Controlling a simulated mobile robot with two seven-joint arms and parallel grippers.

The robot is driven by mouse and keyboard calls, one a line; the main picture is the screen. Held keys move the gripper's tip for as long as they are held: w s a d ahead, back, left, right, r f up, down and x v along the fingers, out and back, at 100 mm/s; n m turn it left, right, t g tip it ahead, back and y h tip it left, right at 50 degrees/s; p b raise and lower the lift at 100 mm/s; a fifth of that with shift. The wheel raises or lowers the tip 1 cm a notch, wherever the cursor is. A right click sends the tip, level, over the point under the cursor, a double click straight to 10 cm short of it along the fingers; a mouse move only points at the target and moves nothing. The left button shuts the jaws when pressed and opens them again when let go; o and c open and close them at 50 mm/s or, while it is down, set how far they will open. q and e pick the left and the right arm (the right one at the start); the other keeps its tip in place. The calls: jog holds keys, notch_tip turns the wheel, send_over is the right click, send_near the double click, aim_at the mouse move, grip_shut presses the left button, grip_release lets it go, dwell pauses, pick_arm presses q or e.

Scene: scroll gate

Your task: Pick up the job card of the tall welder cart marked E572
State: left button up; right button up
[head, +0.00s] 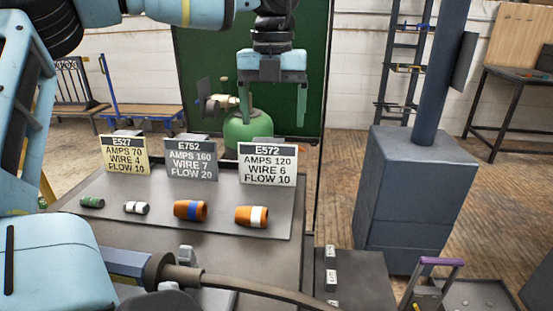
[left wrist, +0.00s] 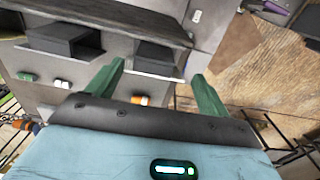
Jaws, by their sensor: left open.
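The white card marked E572 (head: 267,165) stands upright at the right of a row of three cards on a grey tabletop. It reads AMPS 120, WIRE 6, FLOW 10. Left of it stand the grey card E752 (head: 191,161) and the yellow card E527 (head: 125,157). My left gripper (head: 271,115) points down above and behind the E572 card. Its fingers are wide apart with nothing between them, and it appears not to touch the card. In the left wrist view both green fingers (left wrist: 157,70) show spread. My right gripper does not show.
Several small cylinders, including an orange one with a white band (head: 251,216), lie in front of the cards on the tabletop (head: 222,226). A green gas bottle (head: 248,129) stands behind the cards. A blue-grey cabinet (head: 401,190) with a column is at right.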

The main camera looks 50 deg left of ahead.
aim_at(269, 139)
pick_arm(q)
jog(key=shift+s+f, duration=0.15)
jog(key=shift+f, duration=1.35)
jog(key=f, duration=0.4)
jog(key=shift+s+f, duration=0.3)
jog(key=shift+f, duration=0.1)
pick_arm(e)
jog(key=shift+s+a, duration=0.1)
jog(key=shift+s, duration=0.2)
pick_arm(q)
jog(key=c, duration=1.1)
jog(key=shift+o, duration=0.2)
